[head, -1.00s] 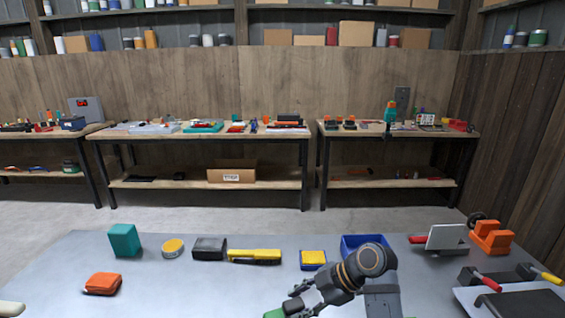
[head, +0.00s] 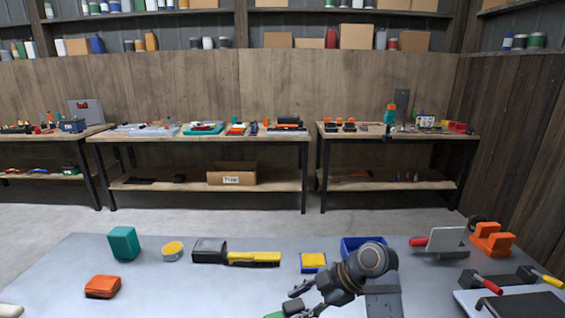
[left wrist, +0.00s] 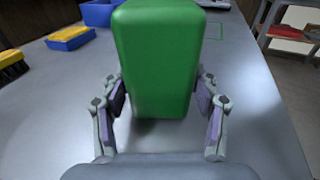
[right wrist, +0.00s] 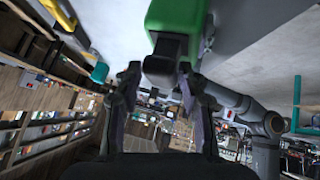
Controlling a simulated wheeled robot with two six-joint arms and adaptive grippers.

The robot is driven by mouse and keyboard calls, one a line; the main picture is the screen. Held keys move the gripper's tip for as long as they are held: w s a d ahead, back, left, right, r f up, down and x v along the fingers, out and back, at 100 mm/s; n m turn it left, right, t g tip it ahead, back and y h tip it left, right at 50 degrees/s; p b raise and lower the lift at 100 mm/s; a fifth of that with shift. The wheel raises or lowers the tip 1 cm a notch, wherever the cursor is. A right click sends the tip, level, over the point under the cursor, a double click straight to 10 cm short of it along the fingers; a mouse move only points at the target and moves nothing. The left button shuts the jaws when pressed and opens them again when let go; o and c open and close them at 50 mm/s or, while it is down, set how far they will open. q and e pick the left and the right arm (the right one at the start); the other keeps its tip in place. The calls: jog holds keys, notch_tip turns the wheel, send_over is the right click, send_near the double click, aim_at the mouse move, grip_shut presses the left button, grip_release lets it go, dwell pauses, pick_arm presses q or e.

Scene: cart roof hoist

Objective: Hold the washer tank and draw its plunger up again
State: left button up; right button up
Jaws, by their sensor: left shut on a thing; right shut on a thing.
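The washer tank (left wrist: 160,60) is a green rounded block, upright close in front of my left wrist camera. My left gripper (left wrist: 160,98) is shut on it, one finger on each side. In the right wrist view the green tank (right wrist: 178,18) shows at the top, with the dark plunger handle (right wrist: 163,62) sticking out from it. My right gripper (right wrist: 160,78) is shut on the handle. In the head view only a gripper and a bit of green show at the bottom edge; most of the tank is cut off. How far the plunger is drawn out cannot be told.
Orange, red-handled and yellow-handled items crowd the right side.

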jog(key=shift+r, duration=1.35)
dwell(0.5)
jog(key=shift+r, duration=0.7)
jog(key=o, duration=1)
